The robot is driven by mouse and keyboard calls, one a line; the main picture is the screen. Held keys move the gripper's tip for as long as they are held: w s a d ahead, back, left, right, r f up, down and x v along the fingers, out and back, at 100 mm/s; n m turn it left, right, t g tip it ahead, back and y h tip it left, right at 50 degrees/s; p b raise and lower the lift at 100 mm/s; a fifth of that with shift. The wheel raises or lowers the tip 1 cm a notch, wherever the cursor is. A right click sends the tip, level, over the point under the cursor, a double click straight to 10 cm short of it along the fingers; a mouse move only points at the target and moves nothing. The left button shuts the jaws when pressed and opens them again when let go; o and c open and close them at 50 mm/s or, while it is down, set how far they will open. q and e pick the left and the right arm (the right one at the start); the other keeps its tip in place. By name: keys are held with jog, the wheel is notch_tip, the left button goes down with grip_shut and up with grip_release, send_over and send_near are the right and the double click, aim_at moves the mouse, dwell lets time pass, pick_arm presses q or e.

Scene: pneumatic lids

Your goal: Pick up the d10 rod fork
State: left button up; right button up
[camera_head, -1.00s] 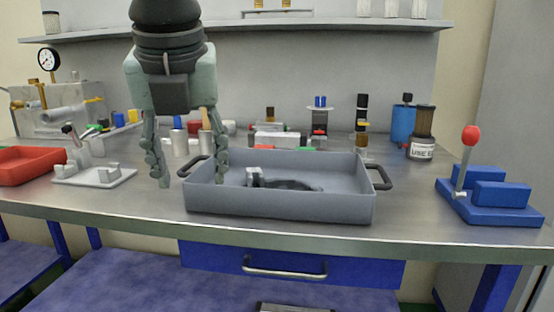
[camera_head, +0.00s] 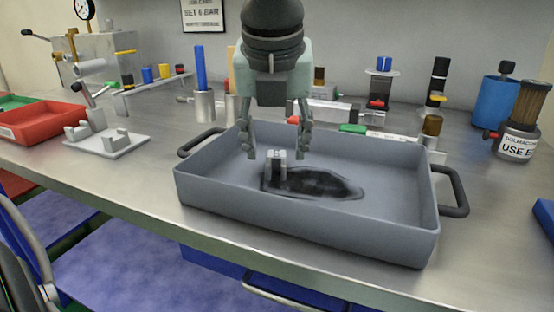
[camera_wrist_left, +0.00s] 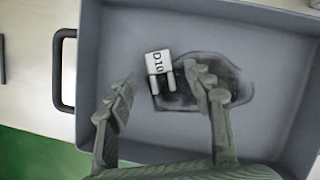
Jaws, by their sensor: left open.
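The d10 rod fork (camera_head: 275,168) is a small pale metal block with two prongs. It stands in the grey tray (camera_head: 300,226), at the left edge of a dark oily stain. In the left wrist view the fork (camera_wrist_left: 158,65) shows its D10 label, with the prongs pointing toward my gripper. My left gripper (camera_head: 275,148) is open and empty, pointing down over the tray above the fork. In the left wrist view its fingers (camera_wrist_left: 165,92) are spread to either side, with the fork ahead between them and not touched. My right gripper is not in view.
The tray has raised walls and black side handles (camera_head: 453,192). A white fixture plate (camera_head: 107,143) and a red bin (camera_head: 42,124) stand to the left. A labelled jar (camera_head: 520,125) and blue canister (camera_head: 493,100) stand to the right. Small parts line the back.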

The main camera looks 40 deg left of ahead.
pick_arm(q)
jog(key=shift+x, duration=1.05)
jog(key=shift+w, duration=0.1)
jog(key=shift+r, duration=0.1)
grip_shut()
jog(key=shift+r, duration=0.1)
